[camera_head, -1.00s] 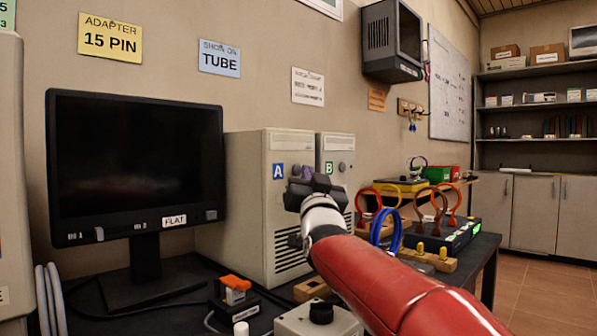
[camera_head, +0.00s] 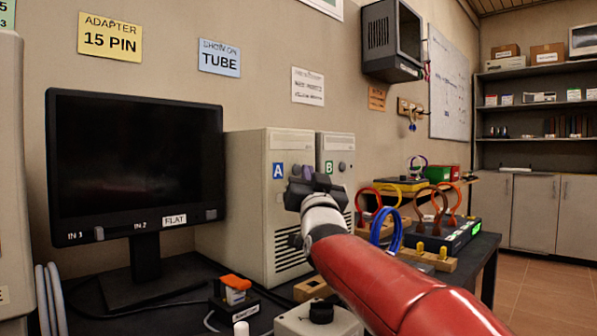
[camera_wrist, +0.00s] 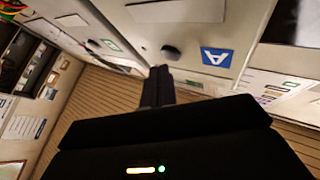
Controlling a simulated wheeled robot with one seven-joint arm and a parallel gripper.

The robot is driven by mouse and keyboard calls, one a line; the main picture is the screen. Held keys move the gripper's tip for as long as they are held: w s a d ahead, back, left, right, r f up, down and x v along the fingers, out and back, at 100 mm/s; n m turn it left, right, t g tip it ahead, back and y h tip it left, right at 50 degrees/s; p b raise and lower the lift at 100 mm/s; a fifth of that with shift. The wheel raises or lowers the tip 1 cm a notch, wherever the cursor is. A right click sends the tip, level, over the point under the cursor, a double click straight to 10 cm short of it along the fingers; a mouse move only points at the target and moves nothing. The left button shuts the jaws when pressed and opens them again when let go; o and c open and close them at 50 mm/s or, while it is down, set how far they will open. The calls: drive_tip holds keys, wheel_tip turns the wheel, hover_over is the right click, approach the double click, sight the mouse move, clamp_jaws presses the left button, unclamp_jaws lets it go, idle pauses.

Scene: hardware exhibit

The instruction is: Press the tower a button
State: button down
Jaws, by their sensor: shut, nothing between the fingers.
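Tower A (camera_head: 248,200) is a beige computer case with a blue A label (camera_head: 278,171), standing right of the monitor. In the wrist view its front appears upside down, with the blue A label (camera_wrist: 217,57) and a dark round button (camera_wrist: 171,52). My gripper (camera_head: 309,182) is in front of the tower's upper front, right of the label. In the wrist view my gripper's shut fingers (camera_wrist: 159,72) point at the tower front, with tips close to the button. Whether they touch it I cannot tell.
Tower B (camera_head: 335,150) stands directly right of tower A. A black monitor (camera_head: 135,165) is at the left. Coloured cable loops (camera_head: 385,228), a wooden block (camera_head: 312,289) and a grey box with a black knob (camera_head: 320,312) crowd the dark table near my arm.

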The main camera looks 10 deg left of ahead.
drive_tip(key=shift+a, duration=0.1)
idle(0.6)
drive_tip(key=shift+w+a, duration=0.35)
drive_tip(key=shift+a, duration=0.05)
idle(0.4)
drive_tip(key=shift+s+d+f+b, duration=0.1)
drive_tip(key=shift+s+d+b, duration=0.1)
drive_tip(key=shift+d+b, duration=0.1)
drive_tip(key=shift+s+d, duration=0.15)
drive_tip(key=shift+d, duration=0.05)
